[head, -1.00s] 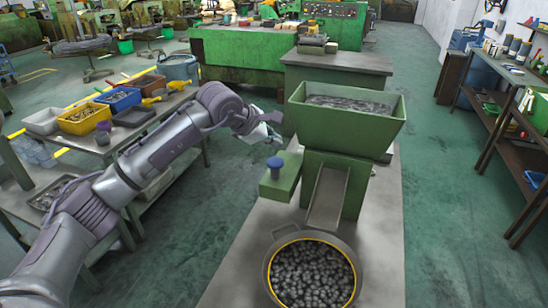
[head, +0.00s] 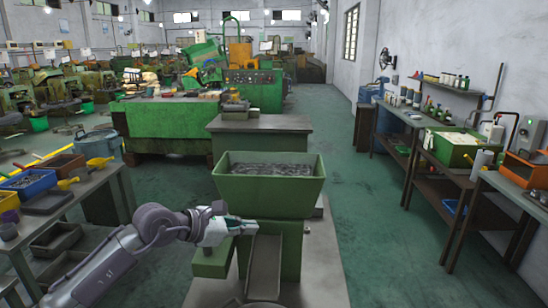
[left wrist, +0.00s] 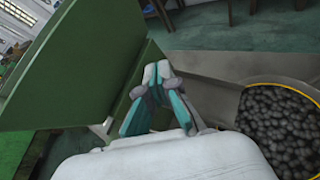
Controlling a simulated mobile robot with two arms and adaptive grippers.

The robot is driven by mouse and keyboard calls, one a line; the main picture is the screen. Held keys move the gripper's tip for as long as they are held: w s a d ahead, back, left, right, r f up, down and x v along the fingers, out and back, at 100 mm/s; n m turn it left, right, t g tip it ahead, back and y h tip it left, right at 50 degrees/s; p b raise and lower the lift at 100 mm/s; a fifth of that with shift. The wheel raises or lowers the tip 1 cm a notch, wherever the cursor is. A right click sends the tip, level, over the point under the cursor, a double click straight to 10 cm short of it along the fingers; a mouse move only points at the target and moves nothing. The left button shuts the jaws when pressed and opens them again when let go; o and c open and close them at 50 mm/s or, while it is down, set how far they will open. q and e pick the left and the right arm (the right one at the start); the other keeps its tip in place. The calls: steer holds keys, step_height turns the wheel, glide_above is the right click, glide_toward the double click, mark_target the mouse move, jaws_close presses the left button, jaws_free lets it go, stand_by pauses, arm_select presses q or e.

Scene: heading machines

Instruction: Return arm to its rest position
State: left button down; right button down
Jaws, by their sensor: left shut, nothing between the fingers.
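My left arm comes in from the lower left in the head view. Its gripper (head: 248,228) is shut and empty, in front of the green machine's body just below the hopper (head: 270,190). I cannot tell whether it touches the machine. In the left wrist view the fingers (left wrist: 157,72) are together with nothing between them, near a large green panel (left wrist: 80,65). The blue knob on the green block (head: 212,262) does not show now. My right gripper is in neither view.
A bowl of dark metal parts (left wrist: 285,130) stands close by. The side table (head: 95,200) with bins is at left, and a dark workbench (head: 260,124) stands behind the hopper. Shelving (head: 430,160) lines the right wall. The green floor (head: 365,230) right of the machine is clear.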

arm_select(q)
steer(key=s+d+r+n+h, duration=0.2)
steer(key=s+d+n+h, duration=0.15)
steer(key=d, duration=0.25)
steer(key=s+a+r+n+t+h, duration=0.2)
steer(key=s+a+r+n+t, duration=0.15)
steer(key=n+t, duration=0.6)
steer(key=s+a+f+n+y, duration=0.3)
steer(key=a+f+n+y, duration=0.5)
steer(key=n, duration=0.6)
steer(key=s+a+f+n+y, duration=0.3)
steer(key=a+f+n+y, duration=0.4)
steer(key=n+y, duration=0.45)
steer(key=s+a+f+n+g+h, duration=0.1)
steer(key=s+a+f+n+g, duration=0.1)
steer(key=s+f+n+g, duration=0.75)
steer(key=s+d+f+g+h, duration=0.15)
steer(key=s+f, duration=0.25)
steer(key=s, duration=0.4)
steer(key=s+d+f+g+h, duration=0.1)
steer(key=s+f+g, duration=0.25)
steer(key=s, duration=0.45)
step_height(320, 180, down, 26)
steer(key=s+a+f+g, duration=0.2)
steer(key=s+a+f, duration=0.1)
steer(key=s+f, duration=1.4)
steer(key=shift+s+m, duration=0.2)
steer(key=shift+m, duration=0.2)
